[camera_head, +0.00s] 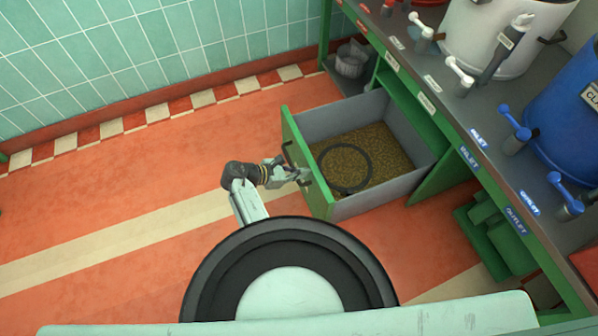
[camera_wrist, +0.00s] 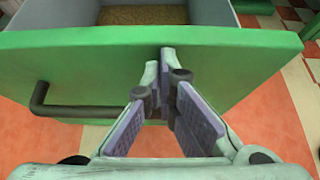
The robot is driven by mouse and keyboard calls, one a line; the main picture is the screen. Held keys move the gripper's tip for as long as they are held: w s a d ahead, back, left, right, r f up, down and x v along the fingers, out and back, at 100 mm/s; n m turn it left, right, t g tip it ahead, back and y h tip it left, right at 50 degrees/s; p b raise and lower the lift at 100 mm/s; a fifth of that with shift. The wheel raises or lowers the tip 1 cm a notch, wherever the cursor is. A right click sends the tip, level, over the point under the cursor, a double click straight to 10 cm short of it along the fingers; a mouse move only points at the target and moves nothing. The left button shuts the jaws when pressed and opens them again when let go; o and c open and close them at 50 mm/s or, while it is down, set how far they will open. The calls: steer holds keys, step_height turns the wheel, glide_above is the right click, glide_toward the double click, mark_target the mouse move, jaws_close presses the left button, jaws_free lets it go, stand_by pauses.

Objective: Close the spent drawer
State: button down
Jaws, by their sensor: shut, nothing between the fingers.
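The spent drawer (camera_head: 310,168) is pulled well out of the green bench, with grey walls, a green front and brown grain inside. A dark ring lies on the grain. My gripper (camera_head: 303,175) is at the outer face of the drawer front, below and beside the dark bar handle. In the wrist view the green drawer front (camera_wrist: 240,75) fills the middle, and the handle (camera_wrist: 85,110) is to the left of my gripper (camera_wrist: 167,60). The fingers are shut and empty, their tips at or very near the front panel; I cannot tell whether they touch.
The bench (camera_head: 440,110) carries a white vessel (camera_head: 490,40) and a blue vessel (camera_head: 570,100) with taps. A grey pot (camera_head: 352,62) is on the low shelf beyond the drawer. Green objects (camera_head: 495,235) are under the bench. The floor left of the drawer is clear.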

steer(key=w+d+b, duration=0.1)
steer(key=w+d, duration=0.3)
steer(key=d, duration=0.8)
steer(key=w+d+b, duration=0.1)
steer(key=w+d, duration=0.3)
steer(key=d, duration=0.8)
steer(key=w+d+b, duration=0.2)
steer(key=w+d, duration=0.2)
steer(key=d, duration=0.8)
steer(key=shift+d+r, duration=0.15)
steer(key=shift+d, duration=0.2)
steer(key=shift+r, duration=0.1)
steer(key=a+f+p+v, duration=0.1)
steer(key=f+p+v, duration=0.1)
steer(key=v, duration=1.1)
steer(key=shift+s+a+p, duration=0.25)
steer(key=shift+a+p, duration=0.1)
steer(key=shift+p, duration=0.5)
